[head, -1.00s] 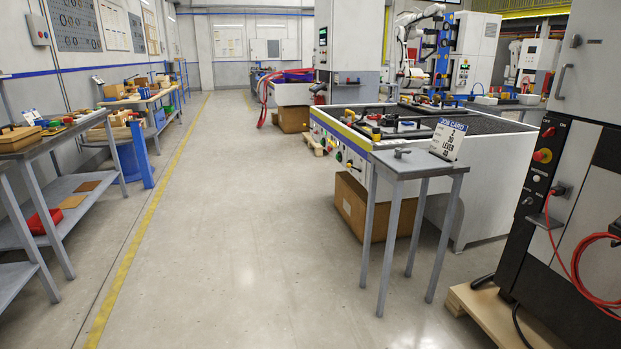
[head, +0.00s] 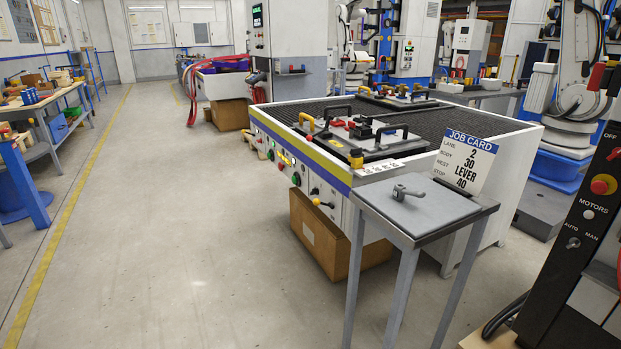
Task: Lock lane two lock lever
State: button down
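A small grey handle-like part (head: 407,193) lies on that table. Behind it, a long white machine bench (head: 330,197) carries a near fixture plate (head: 377,150) with black handles, red parts and yellow-tipped levers. A black lever with a yellow end (head: 356,156) sits at its near edge. Which lever belongs to lane two I cannot tell at this size. My gripper is not in view.
A second fixture plate (head: 398,98) lies farther back on the bench. A cardboard box (head: 330,235) sits under the bench. A black control cabinet (head: 583,215) stands close at right. The floor (head: 180,220) at left is open.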

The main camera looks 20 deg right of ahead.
aim_at(316, 202)
jog(key=i+z, duration=0.1)
jog(key=i, duration=0.7)
jog(key=i+j+z, duration=0.1)
jog(key=i, duration=0.75)
jog(key=j, duration=0.1)
